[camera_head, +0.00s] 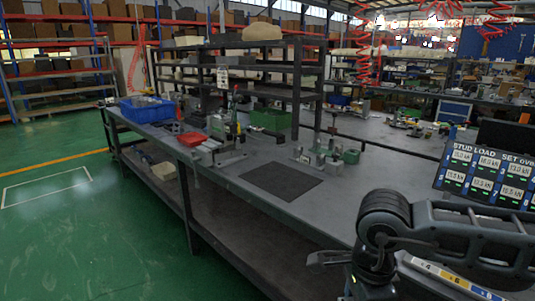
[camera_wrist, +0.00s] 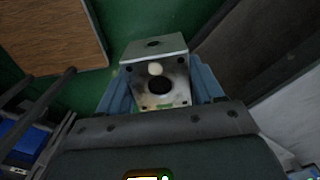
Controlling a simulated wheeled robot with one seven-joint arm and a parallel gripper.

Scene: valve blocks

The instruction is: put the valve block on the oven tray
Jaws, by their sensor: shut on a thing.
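The valve block (camera_wrist: 178,92) is a pale metal block with a dark round bore, a light round spot and small corner holes. It sits between the two blue fingers of my gripper (camera_wrist: 160,88) in the wrist view, which are shut on it. In the head view my arm is at the lower right, and the block cannot be made out there. I cannot identify the oven tray for sure. A dark flat rectangle (camera_head: 283,180) lies on the bench in the head view, left of my arm and apart from it.
The long grey bench (camera_head: 235,183) holds a blue bin (camera_head: 147,109), a red box (camera_head: 191,139), a green bin (camera_head: 270,119) and metal fixtures (camera_head: 322,155). A sign with load values (camera_head: 487,172) stands at the right. Green floor is clear at the left.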

